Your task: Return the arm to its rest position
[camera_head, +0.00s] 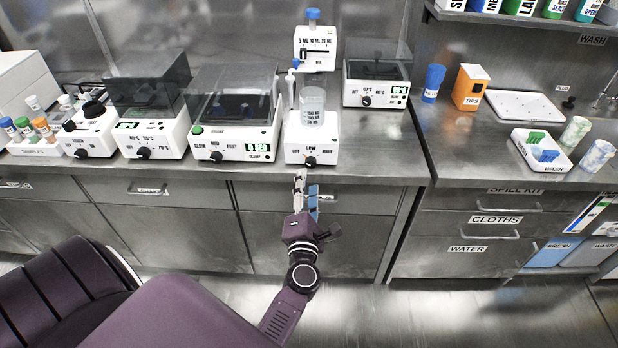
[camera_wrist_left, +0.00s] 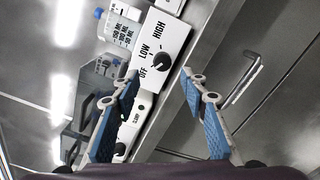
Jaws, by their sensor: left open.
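My left arm reaches up the middle of the head view. Its gripper (camera_head: 306,190) is in front of the bench edge, just below the stirrer with the LOW and HIGH dial (camera_head: 312,145). In the left wrist view the gripper (camera_wrist_left: 165,90) has its two blue-padded fingers spread apart with nothing between them. The dial (camera_wrist_left: 164,58) shows beyond the fingertips, apart from them. A glass beaker (camera_head: 312,106) stands on the stirrer. My right gripper is not in view.
A centrifuge (camera_head: 233,140) and heaters stand left of the stirrer. A sample rack (camera_head: 38,146) is at the far left. An orange tips box (camera_head: 470,88) and a wash tray (camera_head: 540,160) stand on the right bench. Closed drawers (camera_head: 470,222) lie below. The floor in front is clear.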

